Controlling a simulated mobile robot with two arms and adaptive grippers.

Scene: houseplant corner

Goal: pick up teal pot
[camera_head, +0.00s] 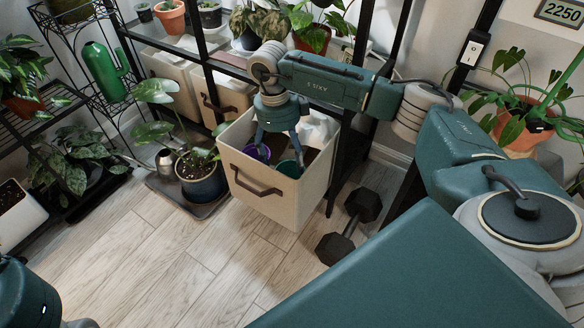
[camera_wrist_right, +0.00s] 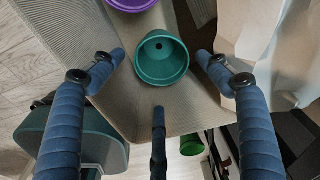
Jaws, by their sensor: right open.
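The teal pot (camera_head: 289,168) is inside the beige fabric bin (camera_head: 262,200), near its front right part. In the right wrist view the teal pot (camera_wrist_right: 162,57) appears empty, its round opening facing the camera. A purple pot (camera_head: 258,152) is also in the bin, left of the teal one; part of it shows in the right wrist view (camera_wrist_right: 132,3). My right gripper (camera_head: 280,152) points down into the bin, fingers spread and open. In the right wrist view its fingertips (camera_wrist_right: 161,60) lie either side of the teal pot, without clear contact. My left gripper is out of view.
Crumpled pale material (camera_head: 318,128) lies in the bin's back right. A black dumbbell (camera_head: 349,226) lies on the floor to the bin's right. A potted plant (camera_head: 203,178) stands close on the left. Shelf posts rise behind. The front floor is clear.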

